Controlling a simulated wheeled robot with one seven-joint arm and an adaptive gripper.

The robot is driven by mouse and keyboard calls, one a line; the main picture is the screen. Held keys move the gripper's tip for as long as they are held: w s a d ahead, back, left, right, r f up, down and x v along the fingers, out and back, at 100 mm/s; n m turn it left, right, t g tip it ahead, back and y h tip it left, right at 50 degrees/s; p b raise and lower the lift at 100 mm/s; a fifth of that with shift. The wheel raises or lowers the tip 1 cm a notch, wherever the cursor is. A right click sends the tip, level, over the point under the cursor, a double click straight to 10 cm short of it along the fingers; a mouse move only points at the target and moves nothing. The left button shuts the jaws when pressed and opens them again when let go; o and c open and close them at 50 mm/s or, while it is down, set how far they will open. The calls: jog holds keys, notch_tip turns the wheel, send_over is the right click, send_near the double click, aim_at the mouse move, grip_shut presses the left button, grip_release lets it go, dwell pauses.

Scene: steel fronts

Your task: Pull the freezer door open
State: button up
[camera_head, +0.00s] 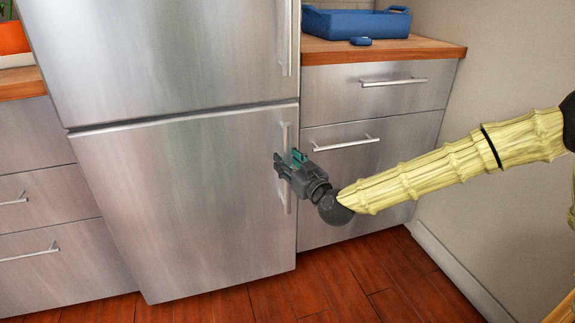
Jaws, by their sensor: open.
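The freezer door (190,205) is the lower steel door of a tall fridge, and it looks closed. Its upright bar handle (286,138) runs along the door's right edge. My gripper (279,166) is open at the middle of this handle and hides part of it. The handle shows above and below the gripper. I cannot tell whether the fingers touch the handle or stand around it. The upper fridge door (160,50) is also closed.
Steel drawers (375,90) with bar handles stand right of the fridge under a wooden counter (400,48), which holds a blue tray (350,23). More drawers (35,210) stand at left. The wooden floor (330,285) in front is clear. A wall (500,150) bounds the right side.

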jog(key=shift+w+a, duration=0.2)
jog(key=shift+w, duration=0.1)
grip_shut()
jog(key=shift+s, duration=0.1)
